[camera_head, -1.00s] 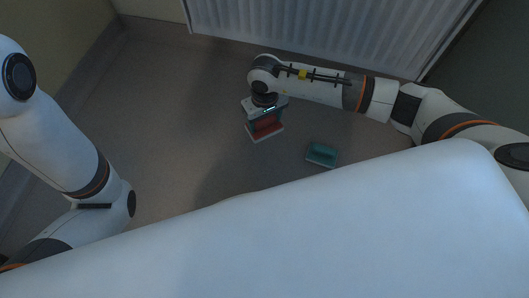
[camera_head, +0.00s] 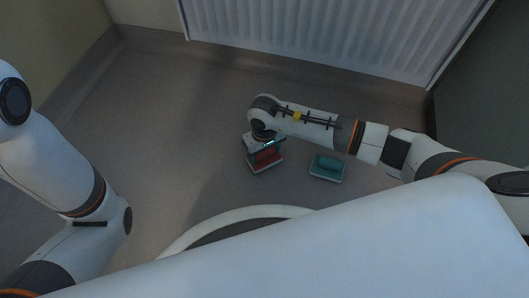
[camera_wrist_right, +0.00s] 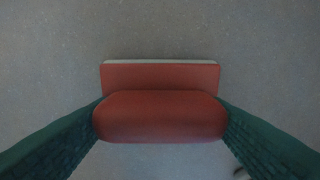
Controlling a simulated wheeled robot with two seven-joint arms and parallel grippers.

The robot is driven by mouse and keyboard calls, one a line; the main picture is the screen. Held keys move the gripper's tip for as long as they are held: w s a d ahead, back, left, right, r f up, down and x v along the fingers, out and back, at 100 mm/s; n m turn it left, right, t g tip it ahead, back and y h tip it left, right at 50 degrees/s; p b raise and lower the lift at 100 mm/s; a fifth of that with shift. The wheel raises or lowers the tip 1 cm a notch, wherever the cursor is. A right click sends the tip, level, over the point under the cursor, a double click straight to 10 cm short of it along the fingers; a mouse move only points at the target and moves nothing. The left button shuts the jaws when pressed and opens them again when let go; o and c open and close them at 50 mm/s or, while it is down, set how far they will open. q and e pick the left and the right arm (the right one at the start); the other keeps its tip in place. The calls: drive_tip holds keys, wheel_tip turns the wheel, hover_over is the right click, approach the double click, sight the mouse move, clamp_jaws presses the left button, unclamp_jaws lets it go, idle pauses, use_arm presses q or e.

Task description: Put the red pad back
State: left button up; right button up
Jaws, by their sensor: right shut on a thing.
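The red pad (camera_head: 265,159) is in my right gripper (camera_head: 264,155) in the head view, left of the picture's middle right. In the right wrist view the pad (camera_wrist_right: 160,116) lies between the two green fingers, which press on its two ends. A red plate with a pale edge (camera_wrist_right: 160,75) shows behind its rounded front part. My right gripper points down at the grey floor; I cannot tell the pad's height above it. Only my left arm's links show at the left of the head view; its gripper is out of view.
A teal pad (camera_head: 327,166) with a pale base is on the floor right of my right gripper. A ribbed pale panel (camera_head: 320,35) stands along the back wall. The floor (camera_head: 150,130) left of the gripper is clear. A pale curved rim (camera_head: 225,219) shows in front.

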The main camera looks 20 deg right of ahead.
drive_tip(key=o, duration=0.9)
drive_tip(key=shift+f, duration=0.1)
wheel_tip(320, 180, up, 12)
drive_tip(key=p, duration=0.8)
drive_tip(key=shift+r+p, duration=0.2)
drive_tip(key=shift+p, duration=0.2)
